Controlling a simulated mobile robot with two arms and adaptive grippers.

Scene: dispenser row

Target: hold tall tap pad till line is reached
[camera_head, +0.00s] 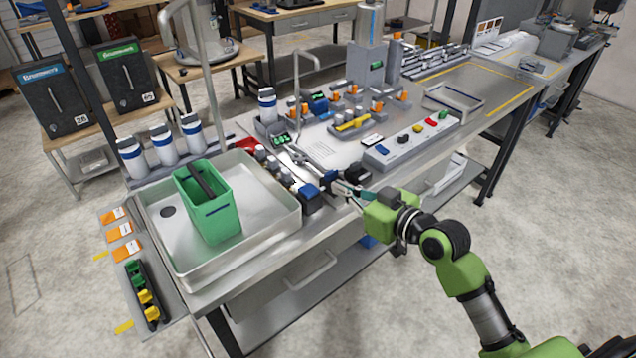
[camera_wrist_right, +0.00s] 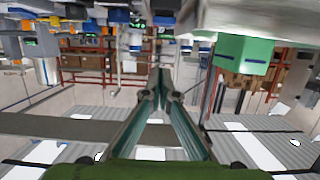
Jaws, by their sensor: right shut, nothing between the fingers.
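A green container (camera_head: 214,222) with a dark blue line on its side stands upright in the metal sink (camera_head: 255,240). It also shows, upside down, in the right wrist view (camera_wrist_right: 243,55). A tall arched metal tap (camera_head: 208,85) rises behind the container. No water stream or level can be made out. Small blocks line the sink's right edge, including a blue-topped block (camera_head: 308,192); I cannot tell which is the tap pad. My right gripper (camera_head: 345,184) is shut and empty, its teal fingers pointing toward these blocks. I cannot tell whether it touches one. My left gripper is out of view.
White bottles with blue bands (camera_head: 163,145) stand behind the sink. A panel with coloured buttons (camera_head: 410,138) lies right of my gripper. A second arched tap (camera_head: 297,85) and small dispensers crowd the bench. An open tray (camera_head: 452,102) stands at the right.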

